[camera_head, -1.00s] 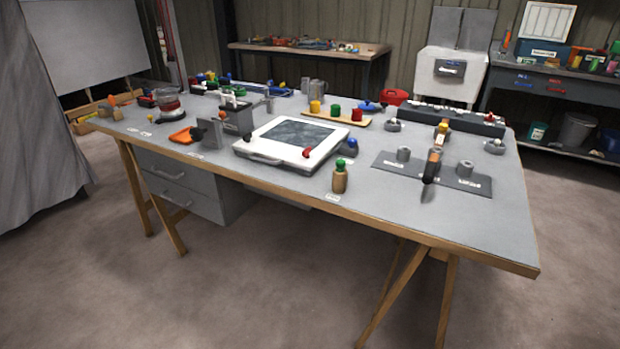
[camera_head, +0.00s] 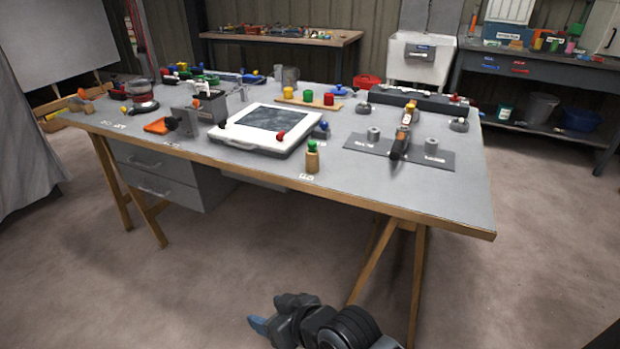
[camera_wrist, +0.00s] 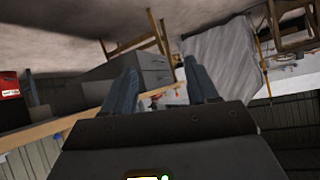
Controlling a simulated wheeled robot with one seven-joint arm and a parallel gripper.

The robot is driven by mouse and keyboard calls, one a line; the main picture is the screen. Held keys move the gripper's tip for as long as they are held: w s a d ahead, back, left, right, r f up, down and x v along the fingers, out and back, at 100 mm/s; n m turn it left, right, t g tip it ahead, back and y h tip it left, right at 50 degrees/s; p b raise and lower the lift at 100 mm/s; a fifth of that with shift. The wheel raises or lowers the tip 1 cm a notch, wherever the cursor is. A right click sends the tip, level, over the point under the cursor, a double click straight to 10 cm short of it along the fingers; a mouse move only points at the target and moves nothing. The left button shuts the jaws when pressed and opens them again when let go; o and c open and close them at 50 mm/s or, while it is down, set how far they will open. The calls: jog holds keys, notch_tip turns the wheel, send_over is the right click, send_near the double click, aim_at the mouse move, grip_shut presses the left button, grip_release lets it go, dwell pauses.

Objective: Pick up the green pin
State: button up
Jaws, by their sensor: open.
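A green round knob (camera_head: 312,145) sits on top of a small wooden cylinder (camera_head: 312,161) near the front edge of the bench, by a white label; it looks like the green pin, its lower part hidden. A separate green cylinder (camera_head: 308,95) stands on a wooden strip between a yellow and a red one. My gripper (camera_head: 258,325) is low in front of the bench, well apart from both. In the wrist view my gripper (camera_wrist: 160,88) shows two separated fingers with nothing held between them; neither green thing can be made out there.
The grey bench (camera_head: 440,195) has a bare front right corner. A white framed panel (camera_head: 240,140) lies left of the wooden cylinder. A grey plate (camera_head: 365,147) with posts and a dark orange-marked tool (camera_head: 401,143) is to the right. Floor in front is clear.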

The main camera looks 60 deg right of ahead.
jog(key=w+d+r+g, duration=0.1)
jog(key=w+d+r, duration=0.1)
jog(key=w+d, duration=0.65)
jog(key=g, duration=0.5)
send_near(312, 142)
jog(key=f, duration=0.1)
jog(key=shift+p+x, duration=0.65)
jog(key=shift+x, duration=3.2)
jog(key=shift+w, duration=0.1)
grip_shut()
jog(key=shift+r, duration=0.1)
notch_tip(312, 142, up, 10)
